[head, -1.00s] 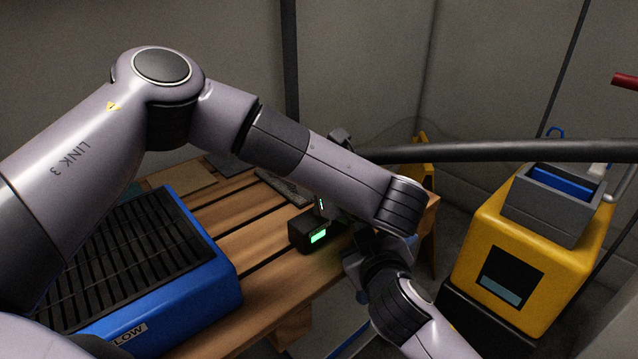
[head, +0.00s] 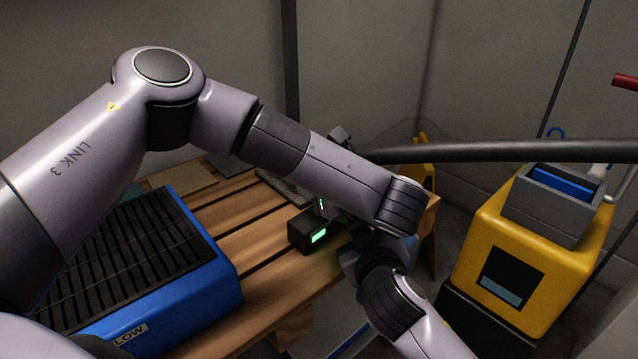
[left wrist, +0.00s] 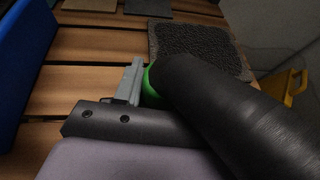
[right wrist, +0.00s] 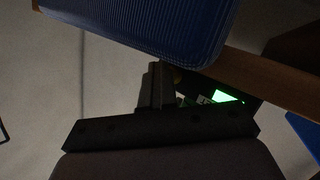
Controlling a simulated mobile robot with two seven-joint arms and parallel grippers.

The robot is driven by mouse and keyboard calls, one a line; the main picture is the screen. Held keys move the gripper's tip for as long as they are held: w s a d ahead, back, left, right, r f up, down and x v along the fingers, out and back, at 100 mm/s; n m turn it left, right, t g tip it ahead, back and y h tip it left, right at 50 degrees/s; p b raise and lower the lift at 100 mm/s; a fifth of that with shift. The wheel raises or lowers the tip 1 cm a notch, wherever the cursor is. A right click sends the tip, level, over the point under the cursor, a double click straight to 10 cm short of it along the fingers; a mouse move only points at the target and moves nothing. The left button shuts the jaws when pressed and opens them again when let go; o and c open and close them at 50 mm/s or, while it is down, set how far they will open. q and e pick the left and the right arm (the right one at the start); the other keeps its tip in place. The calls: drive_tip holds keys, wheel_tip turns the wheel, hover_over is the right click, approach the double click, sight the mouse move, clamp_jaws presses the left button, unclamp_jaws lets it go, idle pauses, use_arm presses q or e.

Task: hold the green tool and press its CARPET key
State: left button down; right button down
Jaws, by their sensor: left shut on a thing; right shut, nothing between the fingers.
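The green tool (left wrist: 152,86) shows as a green band beside the grey finger of my left gripper (left wrist: 137,72) in the left wrist view. My left gripper is shut on it. A thick black cylinder hides much of that view. In the head view my left arm covers most of the grasp; a dark box with a lit green display (head: 319,236) shows below it. My right gripper (right wrist: 157,75) is shut and empty. In the right wrist view its fingertips are left of a lit green display (right wrist: 228,97). The CARPET key cannot be made out.
A blue slatted unit (head: 215,262) stands on the wooden slatted table (head: 262,262) at left. Flat samples (head: 180,187) lie at the back. A black hose (head: 500,152) crosses the right side, above a yellow machine (head: 490,245). My two arms are close together.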

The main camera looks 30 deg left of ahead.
use_arm(q)
drive_tip(key=shift+d+f, duration=0.1)
drive_tip(key=shift+d, duration=0.1)
use_arm(e)
drive_tip(key=shift+s+a+r, duration=0.2)
drive_tip(key=shift+s, duration=0.1)
drive_tip(key=shift+s+d, duration=0.1)
drive_tip(key=shift+d, duration=0.3)
use_arm(q)
drive_tip(key=shift+a, duration=0.15)
use_arm(e)
drive_tip(key=s+d, duration=0.2)
drive_tip(key=d, duration=0.3)
drive_tip(key=shift+d+f, duration=0.15)
drive_tip(key=shift+d, duration=0.2)
use_arm(q)
drive_tip(key=c, duration=0.6)
unclamp_jaws()
drive_tip(key=shift+o, duration=0.2)
